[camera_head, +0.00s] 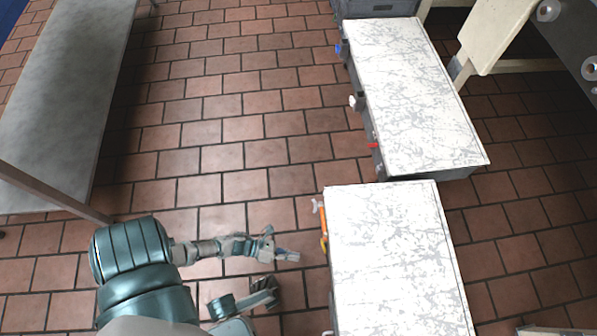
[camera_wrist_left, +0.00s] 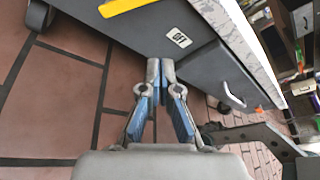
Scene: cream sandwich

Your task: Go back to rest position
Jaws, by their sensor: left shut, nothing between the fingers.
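My left gripper (camera_head: 287,255) is held out over the tiled floor, just left of the near white-topped cabinet. In the left wrist view its blue-padded fingers (camera_wrist_left: 160,66) are closed together at the tips with nothing between them. The fingers point toward the cabinet's dark grey side; whether they touch it I cannot tell.
The near cabinet (camera_head: 390,270) has a white marbled top. A second cabinet (camera_head: 415,95) stands beyond it, with coloured items along its left side. A grey table (camera_head: 65,80) stands at left. Brick-tiled floor (camera_head: 225,110) between them is clear.

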